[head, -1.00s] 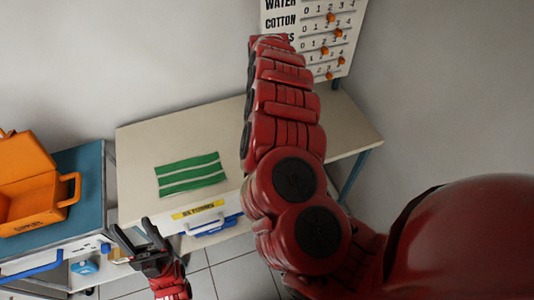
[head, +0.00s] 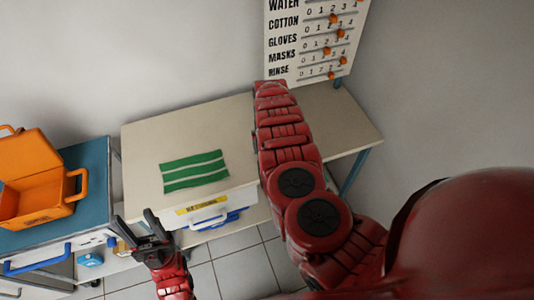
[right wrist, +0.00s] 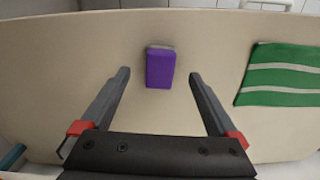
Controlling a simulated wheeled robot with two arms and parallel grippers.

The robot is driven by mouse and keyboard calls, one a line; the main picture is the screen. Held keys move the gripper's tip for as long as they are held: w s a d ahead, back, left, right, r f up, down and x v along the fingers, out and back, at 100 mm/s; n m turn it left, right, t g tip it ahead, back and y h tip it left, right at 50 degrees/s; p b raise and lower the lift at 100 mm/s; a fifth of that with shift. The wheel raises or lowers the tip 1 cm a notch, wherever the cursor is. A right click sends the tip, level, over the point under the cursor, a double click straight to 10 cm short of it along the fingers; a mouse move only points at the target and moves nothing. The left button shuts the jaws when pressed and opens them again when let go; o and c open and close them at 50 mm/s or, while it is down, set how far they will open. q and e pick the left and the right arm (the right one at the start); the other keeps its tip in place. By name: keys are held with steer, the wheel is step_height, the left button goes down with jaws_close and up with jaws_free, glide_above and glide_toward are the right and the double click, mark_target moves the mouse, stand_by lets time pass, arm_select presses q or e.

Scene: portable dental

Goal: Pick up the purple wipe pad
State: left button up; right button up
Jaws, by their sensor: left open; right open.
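The purple wipe pad (right wrist: 160,68) lies on the beige table (right wrist: 60,60) in the right wrist view. It sits ahead of my right gripper (right wrist: 159,78), centred between its open fingers, which look empty. I cannot tell the height gap between fingertips and pad. In the head view the pad is hidden behind my right arm, and so is the right gripper. My left gripper (head: 134,224) is open and empty, in front of the table's front left corner in the head view.
A green and white striped cloth (head: 194,171) lies on the table, left of my right arm. An open orange case (head: 38,185) stands on a blue-topped cart (head: 88,165) at left. A labelled slider board (head: 310,45) stands at the back. A drawer (head: 210,212) is below the tabletop.

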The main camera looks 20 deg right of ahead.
steer(key=shift+d+f, duration=0.1)
steer(key=shift+f, duration=0.6)
step_height(320, 180, down, 4)
steer(key=shift+w+f+b, duration=0.1)
steer(key=shift+b, duration=0.7)
steer(key=shift+c, duration=0.3)
steer(key=c, duration=1.4)
steer(key=shift+r, duration=0.2)
